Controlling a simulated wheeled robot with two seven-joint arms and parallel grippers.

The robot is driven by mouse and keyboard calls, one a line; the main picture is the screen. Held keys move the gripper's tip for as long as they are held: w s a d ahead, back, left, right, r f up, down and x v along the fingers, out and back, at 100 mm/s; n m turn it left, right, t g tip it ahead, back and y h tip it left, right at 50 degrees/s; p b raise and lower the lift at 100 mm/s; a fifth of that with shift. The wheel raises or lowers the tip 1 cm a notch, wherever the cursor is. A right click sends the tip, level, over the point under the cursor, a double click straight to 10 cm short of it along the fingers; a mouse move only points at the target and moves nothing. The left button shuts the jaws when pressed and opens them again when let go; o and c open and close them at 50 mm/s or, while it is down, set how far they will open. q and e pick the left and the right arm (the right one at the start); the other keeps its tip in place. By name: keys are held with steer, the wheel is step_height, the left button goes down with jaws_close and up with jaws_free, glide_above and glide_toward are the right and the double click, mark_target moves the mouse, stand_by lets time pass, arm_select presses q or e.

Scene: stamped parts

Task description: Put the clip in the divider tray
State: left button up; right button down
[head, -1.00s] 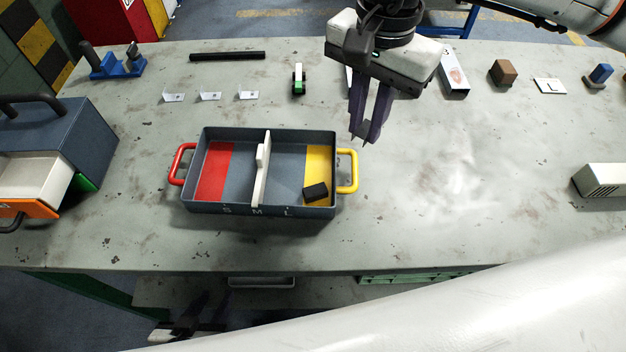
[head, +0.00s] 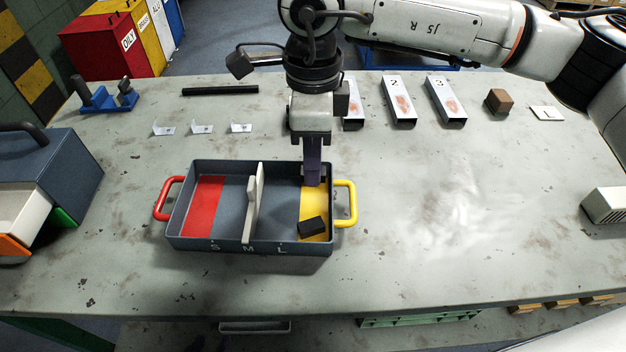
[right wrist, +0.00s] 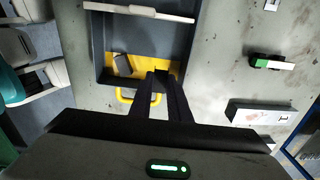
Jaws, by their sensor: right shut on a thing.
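The divider tray (head: 183,243) is grey with a red handle and a yellow handle; a pale divider (head: 252,203) stands across it. My right gripper (head: 314,182) points down at the back of the tray's yellow-floored end. It is shut on a small dark piece, apparently the clip (right wrist: 161,73), mostly hidden by the fingers. A black block (head: 312,226) lies in the same compartment, nearer the front; it also shows in the right wrist view (right wrist: 122,65). Only dark tips of what seems my left gripper (head: 195,344) show at the bottom edge, below the table; their opening is unclear.
A grey drawer box (head: 60,175) stands at the left. Numbered white boxes (head: 399,102), a brown block (head: 498,101) and a black bar (head: 220,91) stand along the back. A green and white part (right wrist: 270,63) lies behind the tray.

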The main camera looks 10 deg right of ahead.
mark_target(313, 195)
steer(key=shift+f, duration=2.2)
steer(key=shift+f, duration=0.15)
steer(key=shift+f+b, duration=0.15)
steer(key=shift+b, duration=0.15)
steer(key=c, duration=1.7)
jaws_free()
steer(key=shift+o, duration=0.2)
steer(key=shift+r, duration=0.2)
step_height(313, 195, up, 12)
steer(key=shift+r+p, duration=0.1)
steer(key=shift+p, duration=0.2)
